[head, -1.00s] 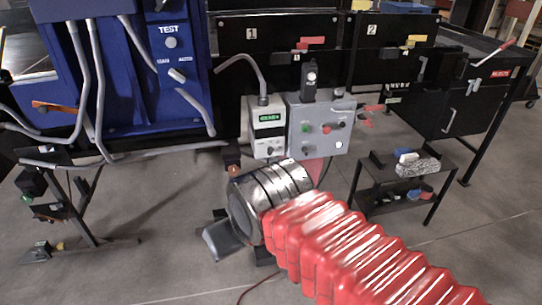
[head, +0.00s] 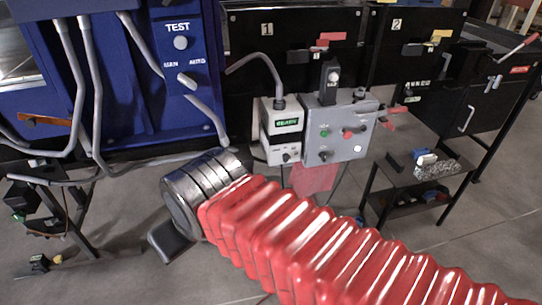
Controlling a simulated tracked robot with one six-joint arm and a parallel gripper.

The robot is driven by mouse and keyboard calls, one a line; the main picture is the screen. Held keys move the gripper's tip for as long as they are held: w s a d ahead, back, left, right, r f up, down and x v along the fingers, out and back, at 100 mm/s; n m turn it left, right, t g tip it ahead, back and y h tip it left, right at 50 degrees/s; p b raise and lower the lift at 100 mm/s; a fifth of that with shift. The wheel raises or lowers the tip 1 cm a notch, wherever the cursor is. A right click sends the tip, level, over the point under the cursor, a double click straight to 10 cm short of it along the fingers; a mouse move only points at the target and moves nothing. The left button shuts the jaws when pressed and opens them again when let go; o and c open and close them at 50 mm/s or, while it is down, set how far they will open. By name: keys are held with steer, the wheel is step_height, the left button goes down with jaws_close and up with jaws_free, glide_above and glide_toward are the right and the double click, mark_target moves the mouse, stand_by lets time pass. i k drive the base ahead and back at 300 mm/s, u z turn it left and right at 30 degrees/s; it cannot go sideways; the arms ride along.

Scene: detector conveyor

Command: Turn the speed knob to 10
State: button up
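A beige box with a green display (head: 287,121) stands on the left of the control stand, and its digits are too small to read. A dark knob (head: 286,158) sits low on its front. The grey control box (head: 334,117) beside it has a green button (head: 324,134), a red one (head: 347,135) and a small dark knob (head: 325,155). No label is legible, so I cannot tell which is the speed knob. My arm's red sleeve and dark banded wrist reach to the lower left of the boxes, apart from them in the picture. The wrist hides my gripper's fingers.
A blue cabinet marked TEST (head: 178,60) with grey hoses stands at the left. Black bins marked 1 (head: 290,35) and 2 (head: 412,35) stand behind. A small black table (head: 400,178) with loose blocks is at the right. Open floor lies between.

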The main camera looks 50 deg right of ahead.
mark_target(286, 157)
steer(key=z, duration=0.05)
steer(key=i, duration=0.7)
steer(key=z, duration=0.75)
steer(key=i, duration=0.45)
steer(key=z, duration=0.35)
